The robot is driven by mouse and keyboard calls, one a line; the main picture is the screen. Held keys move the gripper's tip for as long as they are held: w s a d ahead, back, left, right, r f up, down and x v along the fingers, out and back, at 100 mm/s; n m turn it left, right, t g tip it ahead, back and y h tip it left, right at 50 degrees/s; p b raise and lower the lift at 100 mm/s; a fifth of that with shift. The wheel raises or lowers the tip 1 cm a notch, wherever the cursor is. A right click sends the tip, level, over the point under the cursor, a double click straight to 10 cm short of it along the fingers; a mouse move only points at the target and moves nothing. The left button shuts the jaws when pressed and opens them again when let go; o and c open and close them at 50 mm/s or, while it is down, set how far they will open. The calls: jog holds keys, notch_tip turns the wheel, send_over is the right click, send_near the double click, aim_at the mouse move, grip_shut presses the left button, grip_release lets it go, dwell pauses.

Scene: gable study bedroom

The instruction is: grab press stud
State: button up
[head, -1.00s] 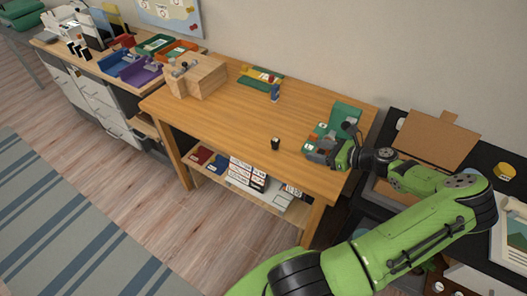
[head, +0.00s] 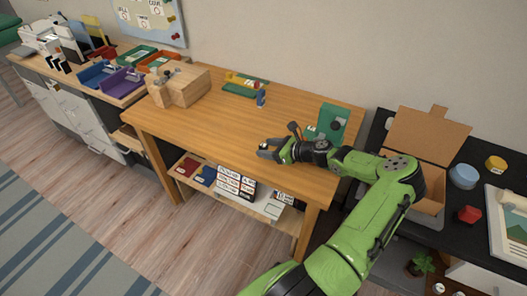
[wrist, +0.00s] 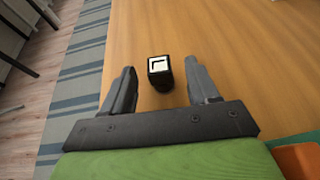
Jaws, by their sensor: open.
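A small black block-like piece (wrist: 159,74), which I take for the press stud, stands on the wooden table. Its light top face carries a dark angular mark. In the wrist view it sits between the tips of my gripper (wrist: 159,80), with a gap on both sides. My gripper is open and does not hold it. In the head view my gripper (head: 266,151) is low over the table's front part, and the piece is mostly hidden there.
A green stand (head: 332,118) is at the table's right end. A small blue object (head: 261,99) and a yellow-and-green item (head: 243,86) are at the back. A wooden block (head: 186,88) stands at the left. The table's (head: 205,125) middle is clear.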

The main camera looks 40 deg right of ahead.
grip_shut()
notch_tip(320, 180, up, 18)
jog(key=p, duration=0.6)
